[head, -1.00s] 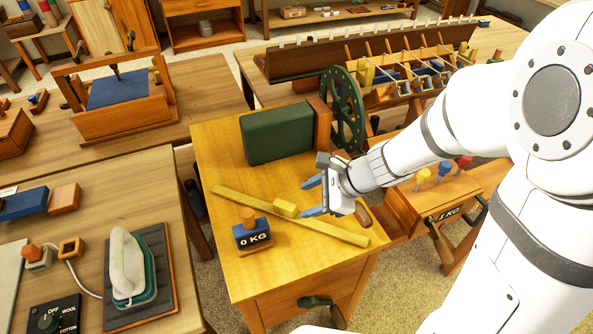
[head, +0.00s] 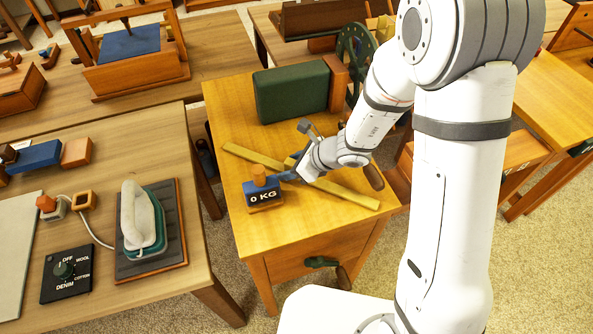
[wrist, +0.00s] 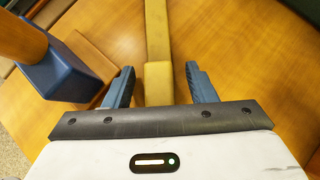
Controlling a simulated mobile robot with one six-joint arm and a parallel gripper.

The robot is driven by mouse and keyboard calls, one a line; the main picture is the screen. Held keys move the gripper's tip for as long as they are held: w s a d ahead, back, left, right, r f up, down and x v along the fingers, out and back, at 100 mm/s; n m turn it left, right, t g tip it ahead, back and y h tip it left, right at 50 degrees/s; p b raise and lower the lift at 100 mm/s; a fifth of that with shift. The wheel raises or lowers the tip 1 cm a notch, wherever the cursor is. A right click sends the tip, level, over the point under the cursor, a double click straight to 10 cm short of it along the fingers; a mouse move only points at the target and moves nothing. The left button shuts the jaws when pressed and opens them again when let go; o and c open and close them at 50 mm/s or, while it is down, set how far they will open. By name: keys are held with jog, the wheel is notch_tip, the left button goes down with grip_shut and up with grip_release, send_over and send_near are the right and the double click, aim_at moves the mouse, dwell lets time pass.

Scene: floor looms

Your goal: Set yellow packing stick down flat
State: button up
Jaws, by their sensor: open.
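The yellow packing stick (head: 248,157) lies flat across the wooden table top (head: 320,230), running from upper left to lower right. A small yellow block on it sits near its middle, partly hidden by my arm. In the wrist view the stick (wrist: 157,35) runs away from me between my fingers, with the block (wrist: 157,82) near the jaws. My gripper (wrist: 159,70) is open, with one blue finger on each side of the stick and a gap to both. In the head view my gripper (head: 285,176) is low over the stick's middle; its fingers are partly hidden.
A blue 0 KG weight (head: 264,197) with a wooden knob stands close by my left finger; it also shows in the wrist view (wrist: 62,80). A dark green box (head: 290,93) and a green wheel (head: 354,60) stand at the back.

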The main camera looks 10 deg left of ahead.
jog(key=shift+c, duration=0.2)
jog(key=c, duration=1)
grip_shut()
jog(key=shift+r, duration=0.1)
